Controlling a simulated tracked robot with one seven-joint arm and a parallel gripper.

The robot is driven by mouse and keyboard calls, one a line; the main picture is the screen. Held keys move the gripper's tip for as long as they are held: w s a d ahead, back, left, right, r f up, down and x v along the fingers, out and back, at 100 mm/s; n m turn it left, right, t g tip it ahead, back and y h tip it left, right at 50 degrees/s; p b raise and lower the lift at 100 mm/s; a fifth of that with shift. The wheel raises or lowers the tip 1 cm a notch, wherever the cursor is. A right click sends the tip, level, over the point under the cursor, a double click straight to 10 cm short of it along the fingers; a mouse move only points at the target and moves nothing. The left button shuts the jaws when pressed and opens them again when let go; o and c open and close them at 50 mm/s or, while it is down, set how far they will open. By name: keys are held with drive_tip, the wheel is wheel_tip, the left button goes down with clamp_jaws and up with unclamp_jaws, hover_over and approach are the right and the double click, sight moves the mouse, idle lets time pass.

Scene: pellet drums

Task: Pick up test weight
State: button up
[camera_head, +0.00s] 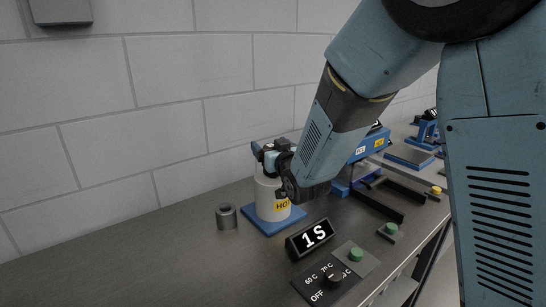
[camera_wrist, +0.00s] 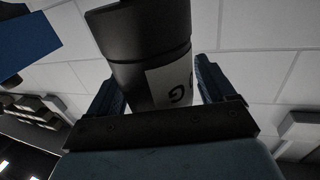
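The test weight (camera_wrist: 142,62) is a dark grey cylinder with a white label, partly readable as "G". It fills the space between the fingers of my gripper (camera_wrist: 160,88) in the wrist view, with both fingers close against its sides. The label shows low between the fingers. In the head view my gripper (camera_head: 272,158) is at the top of a cream drum marked HOT, in front of the wall. There the arm and fingers hide most or all of the weight.
The cream drum (camera_head: 267,203) stands on a blue base (camera_head: 283,224). A grey hollow cylinder (camera_head: 227,217) stands left of it. Blue equipment stands to the right; the left bench is clear.

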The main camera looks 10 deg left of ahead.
clamp_jaws()
idle(0.6)
drive_tip(key=shift+r, duration=0.1)
